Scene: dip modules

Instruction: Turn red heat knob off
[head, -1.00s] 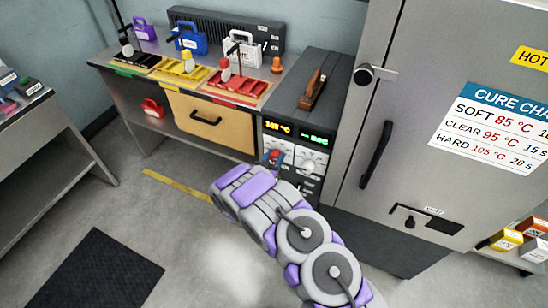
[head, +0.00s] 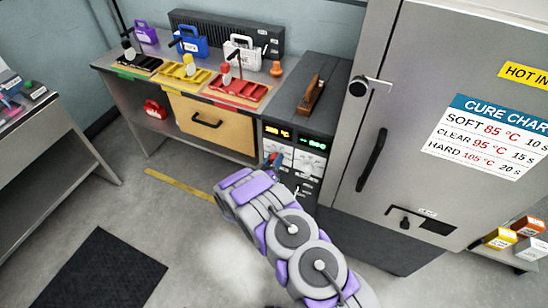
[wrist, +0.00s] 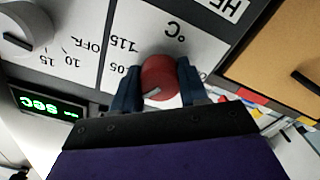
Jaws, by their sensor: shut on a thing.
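The red heat knob (wrist: 160,78) sits on the white dial plate of the control panel, in the middle of the wrist view. The plate appears upside down there, with "°C", "115" and "105" legible near the knob. My gripper (wrist: 157,82) is shut on the knob, one dark finger on each side of it. A pale pointer mark shows on the knob's face. In the head view my gripper (head: 274,160) is at the panel, small and partly hidden by my arm, with a bit of red showing.
A grey knob (wrist: 22,28) with "OFF", "10" and "15" is beside it, above a green display (wrist: 45,103). The cure chamber door handle (head: 372,158) stands right of the panel. A wooden drawer (head: 212,122) is on the left.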

